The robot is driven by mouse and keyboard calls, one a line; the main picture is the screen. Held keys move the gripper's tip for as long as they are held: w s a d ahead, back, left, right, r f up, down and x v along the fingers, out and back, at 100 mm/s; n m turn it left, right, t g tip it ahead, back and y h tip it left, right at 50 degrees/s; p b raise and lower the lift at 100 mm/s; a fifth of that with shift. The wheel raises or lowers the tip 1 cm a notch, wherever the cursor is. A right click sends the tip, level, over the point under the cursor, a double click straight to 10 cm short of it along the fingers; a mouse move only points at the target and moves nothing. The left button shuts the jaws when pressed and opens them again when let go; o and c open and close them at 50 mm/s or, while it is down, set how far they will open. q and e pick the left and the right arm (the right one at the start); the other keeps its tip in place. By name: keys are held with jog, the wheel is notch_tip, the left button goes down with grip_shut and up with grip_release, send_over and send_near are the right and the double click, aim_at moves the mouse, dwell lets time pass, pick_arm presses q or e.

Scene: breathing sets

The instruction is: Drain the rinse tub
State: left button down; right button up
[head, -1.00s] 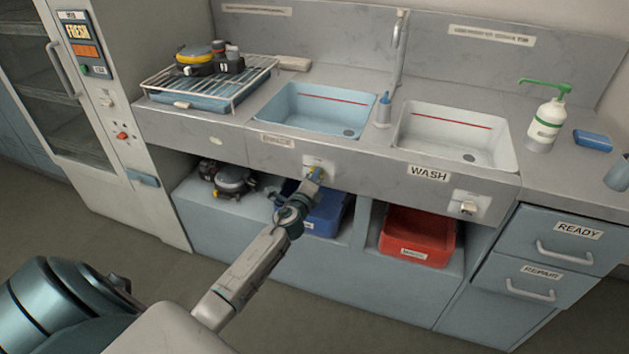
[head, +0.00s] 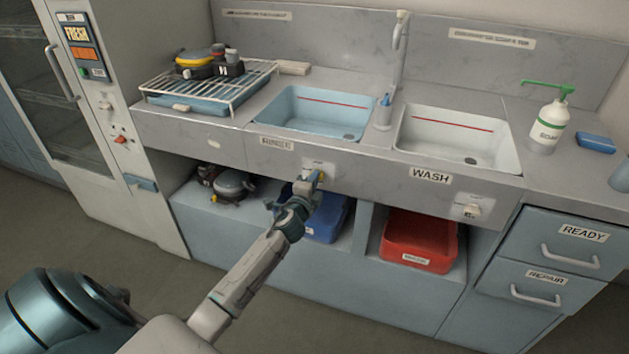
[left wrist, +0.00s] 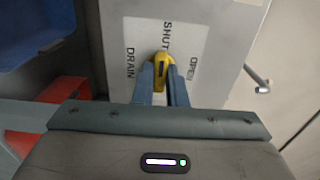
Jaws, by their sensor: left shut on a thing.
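The blue rinse tub (head: 310,112) is the left of two sink tubs. It has a red line inside and a dark drain at the bottom right; I cannot tell a water level. Below its front is a white valve plate (left wrist: 215,35) marked OPEN, SHUT and DRAIN, with a yellow valve handle (left wrist: 162,60) pointing about toward SHUT. My left gripper (left wrist: 163,85) is shut on the handle, one finger on each side. In the head view my left gripper (head: 310,187) covers part of the handle. My right gripper is out of view.
The white WASH tub (head: 455,135) is on the right, with its own valve (head: 471,211) below. A blue bin (head: 328,220) and a red bin (head: 418,240) sit on the shelf under the counter. A wire rack (head: 210,90) stands left of the rinse tub.

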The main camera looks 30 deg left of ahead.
pick_arm(q)
jog(key=c, duration=1.5)
grip_release()
jog(key=shift+o, duration=0.2)
jog(key=b+v, duration=0.1)
jog(key=v, duration=1)
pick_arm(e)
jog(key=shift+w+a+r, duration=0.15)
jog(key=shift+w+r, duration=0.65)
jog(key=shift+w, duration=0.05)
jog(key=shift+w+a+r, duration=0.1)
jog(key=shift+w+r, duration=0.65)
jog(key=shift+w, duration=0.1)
pick_arm(q)
jog(key=shift+f, duration=0.15)
